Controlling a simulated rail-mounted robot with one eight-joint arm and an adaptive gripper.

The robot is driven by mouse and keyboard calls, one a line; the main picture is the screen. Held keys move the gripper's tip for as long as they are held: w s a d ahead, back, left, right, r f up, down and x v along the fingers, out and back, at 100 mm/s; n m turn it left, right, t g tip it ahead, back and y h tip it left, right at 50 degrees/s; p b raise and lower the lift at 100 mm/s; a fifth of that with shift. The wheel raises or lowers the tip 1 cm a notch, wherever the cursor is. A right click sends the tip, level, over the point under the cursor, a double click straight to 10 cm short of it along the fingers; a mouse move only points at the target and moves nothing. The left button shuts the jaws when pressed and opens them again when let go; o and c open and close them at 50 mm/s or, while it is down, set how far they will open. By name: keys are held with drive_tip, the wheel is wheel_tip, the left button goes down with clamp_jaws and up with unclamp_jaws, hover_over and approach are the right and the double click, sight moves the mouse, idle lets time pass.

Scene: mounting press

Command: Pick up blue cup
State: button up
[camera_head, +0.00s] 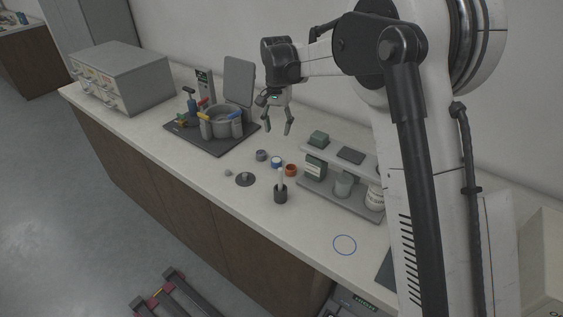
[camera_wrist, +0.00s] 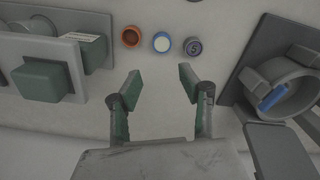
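The blue cup (camera_head: 276,162) is a small round piece with a blue rim and a pale top, standing on the counter. In the wrist view the blue cup (camera_wrist: 162,42) sits in the middle of a row of three, beyond my fingertips. An orange-brown cup (camera_wrist: 131,37) is to its left and a dark grey-purple cup (camera_wrist: 193,47) to its right. My gripper (camera_head: 278,130) is open and empty, raised above the counter with its fingers pointing down. In the wrist view the fingers of my gripper (camera_wrist: 160,82) are spread apart, with bare counter between them.
A press station (camera_head: 216,128) with a round pot and upright panel stands left of my gripper. A grey shelf rack (camera_head: 345,160) with containers is to the right. A dark holder (camera_head: 280,195) and a flat disc (camera_head: 245,180) lie nearer the front edge.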

hover_over(276, 161)
drive_tip(key=f, duration=0.8)
drive_tip(key=shift+w+d+f, duration=0.15)
drive_tip(key=shift+d+f, duration=0.05)
drive_tip(key=shift+f, duration=0.1)
drive_tip(key=shift+a+f, duration=0.15)
drive_tip(key=shift+f, duration=2.5)
drive_tip(key=c, duration=0.9)
